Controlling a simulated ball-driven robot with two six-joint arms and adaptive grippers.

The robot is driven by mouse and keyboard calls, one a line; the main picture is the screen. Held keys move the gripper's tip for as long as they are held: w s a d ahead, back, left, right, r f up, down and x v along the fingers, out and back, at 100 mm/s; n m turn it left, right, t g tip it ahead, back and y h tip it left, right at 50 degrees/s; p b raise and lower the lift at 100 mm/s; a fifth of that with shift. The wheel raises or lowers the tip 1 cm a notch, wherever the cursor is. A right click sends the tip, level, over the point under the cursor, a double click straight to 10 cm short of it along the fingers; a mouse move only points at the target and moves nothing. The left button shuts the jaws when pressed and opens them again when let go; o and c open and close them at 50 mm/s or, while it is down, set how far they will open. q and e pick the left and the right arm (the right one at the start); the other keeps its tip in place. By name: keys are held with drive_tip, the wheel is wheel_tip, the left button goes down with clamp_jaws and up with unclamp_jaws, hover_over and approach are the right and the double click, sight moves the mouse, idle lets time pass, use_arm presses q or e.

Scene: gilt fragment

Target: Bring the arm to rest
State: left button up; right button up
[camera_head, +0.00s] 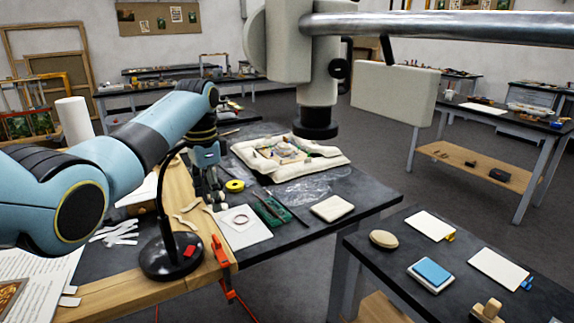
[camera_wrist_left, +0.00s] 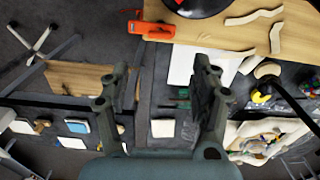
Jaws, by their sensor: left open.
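My left arm (camera_head: 130,150) comes in from the left in the head view and reaches over the table. My left gripper (camera_head: 207,190) hangs with its fingers pointing down, near the yellow tape roll. In the left wrist view my left gripper (camera_wrist_left: 165,85) has its two dark fingers spread wide apart. Nothing is held between them. Below the fingers are the dark table top and a white sheet (camera_wrist_left: 188,66). My right gripper does not show in either view.
A cream padded cushion (camera_head: 245,150) with a fragment lies behind the gripper. A microscope (camera_head: 318,85) on a metal boom hangs over the table. An orange clamp (camera_head: 222,262) grips the edge. A side table stands at right.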

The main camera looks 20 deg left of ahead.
use_arm(q)
drive_tip(key=shift+f, duration=0.1)
drive_tip(key=s+d+f+n+t+y, duration=0.1)
drive_tip(key=s+d+f, duration=0.1)
drive_tip(key=s+f, duration=0.35)
drive_tip(key=s+d+f+n+t, duration=0.1)
drive_tip(key=s+d+f, duration=0.15)
drive_tip(key=s, duration=0.65)
drive_tip(key=s+d+r+n+t, duration=0.1)
drive_tip(key=s+d+r+n, duration=0.15)
drive_tip(key=s, duration=0.75)
drive_tip(key=s+d+r+n+t, duration=0.15)
drive_tip(key=s+r, duration=0.25)
drive_tip(key=s, duration=0.7)
wheel_tip(320, 180, down, 39)
drive_tip(key=s+a+g+b, duration=0.2)
drive_tip(key=b, duration=0.9)
drive_tip(key=s+f+b, duration=0.4)
drive_tip(key=s+f, duration=0.5)
drive_tip(key=f, duration=0.2)
drive_tip(key=s+f+g+b, duration=0.1)
drive_tip(key=s+f+b, duration=0.3)
drive_tip(key=s+f, duration=0.5)
wheel_tip(320, 180, down, 4)
drive_tip(key=shift+a+r+n, duration=0.25)
drive_tip(key=shift+a+n, duration=0.15)
drive_tip(key=shift+a, duration=0.05)
